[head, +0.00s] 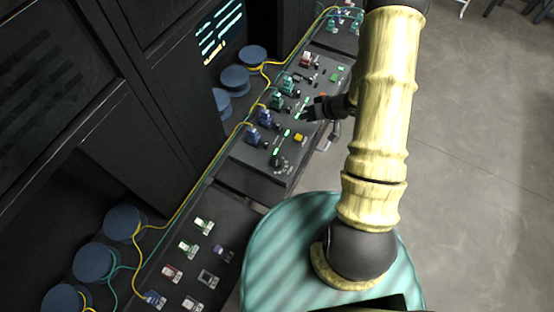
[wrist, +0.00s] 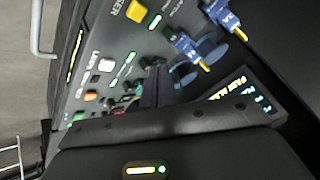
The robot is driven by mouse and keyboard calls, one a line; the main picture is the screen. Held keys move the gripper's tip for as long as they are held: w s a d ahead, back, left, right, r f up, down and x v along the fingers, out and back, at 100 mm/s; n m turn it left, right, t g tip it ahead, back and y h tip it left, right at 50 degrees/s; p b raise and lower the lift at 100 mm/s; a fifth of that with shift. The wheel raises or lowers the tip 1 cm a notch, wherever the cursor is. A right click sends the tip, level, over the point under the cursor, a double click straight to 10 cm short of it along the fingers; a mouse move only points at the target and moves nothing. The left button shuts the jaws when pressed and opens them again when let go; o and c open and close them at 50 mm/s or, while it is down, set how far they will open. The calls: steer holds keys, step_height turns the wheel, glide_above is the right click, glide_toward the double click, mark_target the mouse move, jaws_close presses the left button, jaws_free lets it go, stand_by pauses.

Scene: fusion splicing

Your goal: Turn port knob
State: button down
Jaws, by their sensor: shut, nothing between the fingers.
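My gripper (head: 309,113) is shut and empty, low over the sloped control panel (head: 262,176), from the right side in the head view. In the wrist view its dark fingers (wrist: 152,88) stand against the panel face, beside small dark controls. I cannot tell which control is the port knob, or whether the fingers touch one. A dark knob-like control (head: 277,160) shows near the panel's lower end in the head view. Blue connector plugs (head: 265,118) sit in a row along the panel's far side, and two show in the wrist view (wrist: 188,50).
Yellow and teal cables run behind to blue spools (head: 122,222). A tray (head: 232,211) of small modules lies closer. Open floor is right.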

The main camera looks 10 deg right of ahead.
step_height(320, 180, up, 8)
steer(key=s+d+m+h+b, duration=0.1)
steer(key=s+d+h+b, duration=0.1)
steer(key=d+h+b, duration=0.3)
steer(key=s+a+r+m+g+b, duration=0.1)
steer(key=s+a+r, duration=0.1)
steer(key=s, duration=0.4)
steer(key=s+a+r+g+h+b, duration=0.1)
steer(key=s+a+r, duration=0.1)
steer(key=s+a, duration=0.3)
steer(key=shift+s+a+m+g, duration=0.15)
steer(key=shift+s+m+g, duration=0.2)
steer(key=shift+s, duration=0.85)
